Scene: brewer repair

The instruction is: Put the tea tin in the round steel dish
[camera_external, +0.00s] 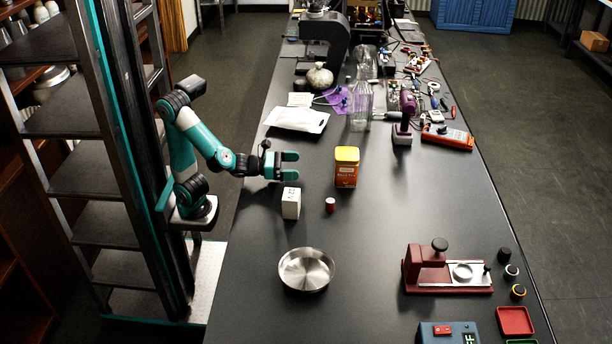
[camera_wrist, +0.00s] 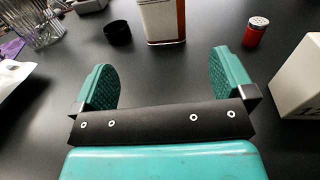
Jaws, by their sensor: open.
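The tea tin (camera_external: 346,168) is an orange-red box with a yellow lid, standing upright on the dark table. In the wrist view the lower part of the tin (camera_wrist: 163,22) shows ahead of my gripper, its top cut off by the frame. My gripper (camera_external: 291,164) is open and empty, to the left of the tin and apart from it; its two teal fingers (camera_wrist: 170,78) are spread in the wrist view. The round steel dish (camera_external: 306,270) is shallow and looks empty. It sits nearer the camera, below the gripper and tin in the external view.
A white box (camera_external: 291,203) stands close beside my gripper, and a small red shaker (camera_external: 330,205) stands near the tin. A red press (camera_external: 440,270) stands at right. Table around the dish is clear.

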